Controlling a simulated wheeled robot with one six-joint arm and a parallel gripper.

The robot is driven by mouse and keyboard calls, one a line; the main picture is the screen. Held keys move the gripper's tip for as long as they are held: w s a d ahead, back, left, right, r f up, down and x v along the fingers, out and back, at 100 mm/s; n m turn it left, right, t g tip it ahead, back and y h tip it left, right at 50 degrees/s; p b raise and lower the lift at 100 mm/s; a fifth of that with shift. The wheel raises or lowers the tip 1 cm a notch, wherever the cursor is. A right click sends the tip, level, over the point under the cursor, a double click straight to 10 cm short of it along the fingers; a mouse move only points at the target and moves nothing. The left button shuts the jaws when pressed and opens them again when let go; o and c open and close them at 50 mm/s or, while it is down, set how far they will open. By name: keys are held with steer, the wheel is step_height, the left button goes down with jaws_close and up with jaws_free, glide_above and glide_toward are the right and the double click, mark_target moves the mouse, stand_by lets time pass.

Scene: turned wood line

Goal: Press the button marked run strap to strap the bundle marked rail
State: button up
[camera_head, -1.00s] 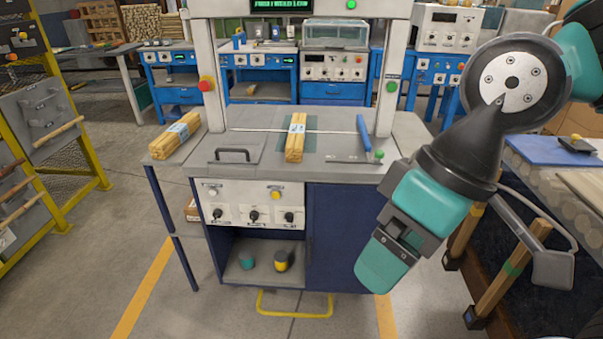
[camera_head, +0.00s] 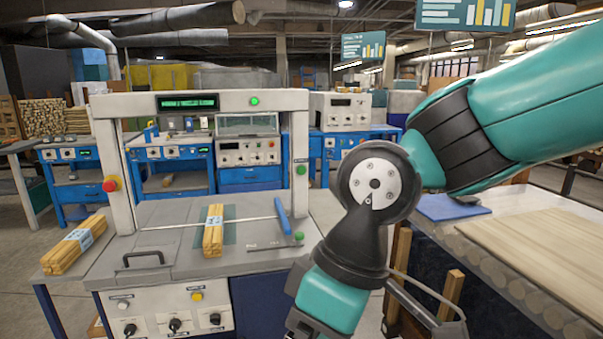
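The strapping machine (camera_head: 200,104) stands ahead with a pale arch over a grey table. One bundle of wooden strips (camera_head: 213,238) lies on the table across a thin pale strap line, with a pale label. Another labelled bundle (camera_head: 76,246) lies on the left side shelf. The label words are too small to read. Candidate buttons are a green one on the right post (camera_head: 300,170), a green one on the table (camera_head: 299,236), a yellow one (camera_head: 196,296) and a white one (camera_head: 124,306) on the front panel. My arm hangs at right; my gripper is out of view.
A red mushroom button (camera_head: 110,184) sits on the left post. A blue lever (camera_head: 282,216) and a dark handle (camera_head: 143,257) stand on the table. A bench with boards (camera_head: 545,240) is at right. Blue workbenches (camera_head: 170,172) stand behind.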

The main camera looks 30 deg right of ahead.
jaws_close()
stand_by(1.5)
